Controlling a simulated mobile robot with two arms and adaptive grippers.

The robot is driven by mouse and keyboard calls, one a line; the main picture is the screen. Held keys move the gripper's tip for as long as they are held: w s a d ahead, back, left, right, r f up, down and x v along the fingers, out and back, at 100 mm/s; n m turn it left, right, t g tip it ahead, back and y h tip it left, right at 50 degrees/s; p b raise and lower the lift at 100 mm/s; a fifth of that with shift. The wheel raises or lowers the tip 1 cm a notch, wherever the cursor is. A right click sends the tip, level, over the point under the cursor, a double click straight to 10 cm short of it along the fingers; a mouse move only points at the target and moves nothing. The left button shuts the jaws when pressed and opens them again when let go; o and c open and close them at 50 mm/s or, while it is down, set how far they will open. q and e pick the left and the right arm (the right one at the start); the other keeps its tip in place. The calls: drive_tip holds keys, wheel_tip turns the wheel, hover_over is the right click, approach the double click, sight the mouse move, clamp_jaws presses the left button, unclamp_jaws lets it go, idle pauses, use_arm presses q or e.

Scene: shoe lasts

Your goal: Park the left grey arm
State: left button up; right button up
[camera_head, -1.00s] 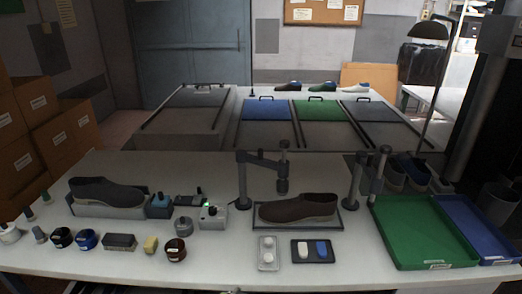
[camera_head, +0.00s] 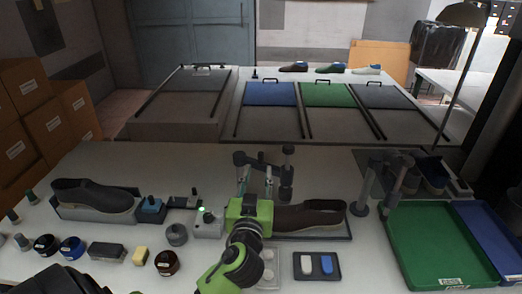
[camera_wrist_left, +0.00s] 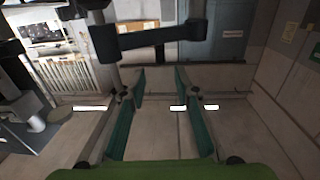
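The left grey arm (camera_head: 262,164) reaches right from its post, with an upright cylinder (camera_head: 287,172) at its end. Its dark bar (camera_wrist_left: 150,40) crosses the top of the left wrist view, beyond the fingertips. My left gripper (camera_head: 256,178), on a green wrist, is just in front of this arm. In the left wrist view its two fingers (camera_wrist_left: 160,85) are spread with nothing between them. The green wrist hides part of the post's lower end and the toe or heel of the brown shoe. A right gripper is not visible.
A brown shoe (camera_head: 310,214) sits on a dark mat right of my wrist. A second grey arm (camera_head: 392,175) stands farther right, near the green tray (camera_head: 436,250) and blue tray (camera_head: 490,235). A grey box with a green light (camera_head: 208,223) is close on the left.

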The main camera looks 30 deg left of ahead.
sight(260, 157)
use_arm(q)
drive_tip(key=p+x, duration=0.1)
drive_tip(key=x, duration=0.3)
drive_tip(key=shift+w+a, duration=0.2)
drive_tip(key=shift+w, duration=0.15)
drive_tip(key=p+x, duration=0.1)
drive_tip(key=x, duration=0.2)
drive_tip(key=shift+w+a, duration=0.1)
drive_tip(key=shift+w, duration=0.05)
drive_tip(key=shift+w+a+p, duration=0.1)
drive_tip(key=shift+w+p, duration=0.15)
drive_tip(key=shift+p, duration=0.05)
drive_tip(key=shift+w+a+f, duration=0.1)
drive_tip(key=shift+w, duration=0.05)
clamp_jaws()
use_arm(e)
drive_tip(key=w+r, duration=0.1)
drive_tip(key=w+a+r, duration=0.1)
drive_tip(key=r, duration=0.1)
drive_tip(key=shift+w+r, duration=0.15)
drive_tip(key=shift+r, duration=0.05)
